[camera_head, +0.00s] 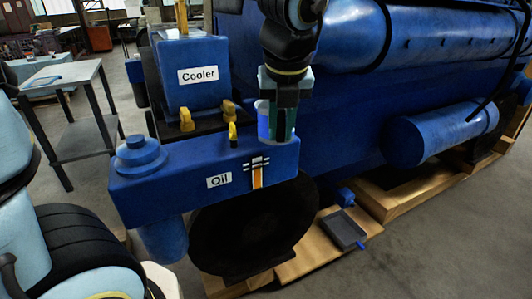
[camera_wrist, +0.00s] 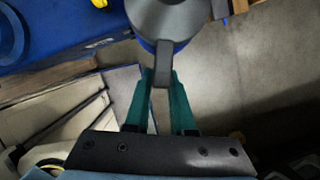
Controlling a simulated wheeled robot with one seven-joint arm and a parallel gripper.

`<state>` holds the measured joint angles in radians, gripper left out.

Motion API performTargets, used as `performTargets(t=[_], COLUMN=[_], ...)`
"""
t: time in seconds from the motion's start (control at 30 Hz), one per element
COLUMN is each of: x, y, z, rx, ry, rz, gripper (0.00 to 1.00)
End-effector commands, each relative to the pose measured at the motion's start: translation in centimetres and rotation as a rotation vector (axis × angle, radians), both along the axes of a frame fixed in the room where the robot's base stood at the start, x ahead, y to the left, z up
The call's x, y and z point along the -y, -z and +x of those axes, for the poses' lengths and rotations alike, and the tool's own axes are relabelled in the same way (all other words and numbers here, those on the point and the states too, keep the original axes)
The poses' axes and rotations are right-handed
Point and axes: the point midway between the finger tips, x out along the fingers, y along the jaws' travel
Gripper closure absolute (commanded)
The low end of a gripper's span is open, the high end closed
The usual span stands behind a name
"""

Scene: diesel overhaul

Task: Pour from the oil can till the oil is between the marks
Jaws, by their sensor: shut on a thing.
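The oil can shows in the head view as a blue can (camera_head: 263,122), partly hidden by my gripper (camera_head: 283,118). It looks upright, at the right end of the blue oil housing (camera_head: 170,205); I cannot tell if it touches the housing. In the wrist view my gripper (camera_wrist: 160,100) is shut on the handle of the oil can (camera_wrist: 170,18), whose grey top faces the camera. The oil gauge (camera_head: 257,177) on the housing front has an orange column and white marks. The orange top is near the marks, too small to place exactly. No oil stream shows.
A round blue cap (camera_head: 138,152) stands on the housing's left end. The cooler (camera_head: 190,75) and yellow handles (camera_head: 187,119) are behind it. A large blue engine (camera_head: 350,110) fills the right. A grey tray (camera_head: 344,229) lies on the wooden pallet below. A grey table (camera_head: 85,140) stands left.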

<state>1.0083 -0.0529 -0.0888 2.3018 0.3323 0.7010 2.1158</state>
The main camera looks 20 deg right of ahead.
Motion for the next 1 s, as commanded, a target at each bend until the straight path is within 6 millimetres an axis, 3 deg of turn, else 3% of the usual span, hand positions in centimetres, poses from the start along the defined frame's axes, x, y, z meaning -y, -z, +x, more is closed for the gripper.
performTargets(t=[0.47,0.8,1.0], x=[0.0,0.3,0.5], y=[-0.2,2.6,2.7], z=[-0.1,0.9,1.3], rx=[0.002,0.111,0.153], ry=[-0.001,0.002,0.0], rz=[-0.002,-0.037,-0.051], gripper=[1.0,1.0,1.0])
